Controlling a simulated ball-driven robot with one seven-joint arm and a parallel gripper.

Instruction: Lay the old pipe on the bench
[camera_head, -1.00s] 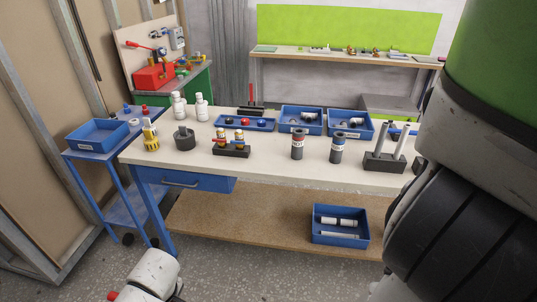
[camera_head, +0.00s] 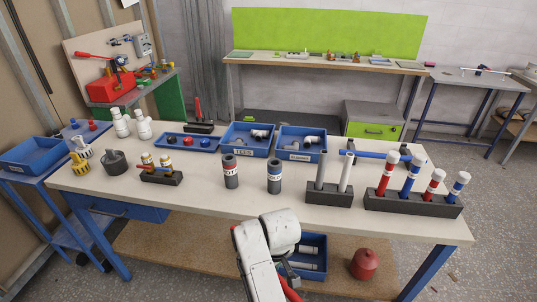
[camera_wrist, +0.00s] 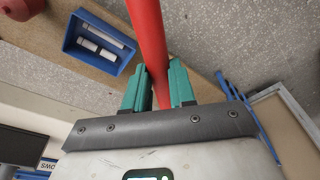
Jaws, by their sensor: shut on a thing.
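A red pipe (camera_wrist: 150,35) runs between the teal fingers of my gripper (camera_wrist: 157,88) in the wrist view. The fingers are shut on it, and its far end runs out of the picture. In the head view a short piece of the red pipe (camera_head: 291,294) shows at the bottom edge, below and in front of the bench; the rest is cut off. My white arm hides part of the bench's front edge. The bench (camera_head: 345,222) has a pale top with bottles, holders and trays on it.
Bare bench top lies along the front. At the right stand a holder with two grey pipes (camera_head: 328,193) and a rack of red and blue pipes (camera_head: 412,203). A blue bin (camera_head: 325,246) and a red canister (camera_head: 364,264) sit on the lower shelf.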

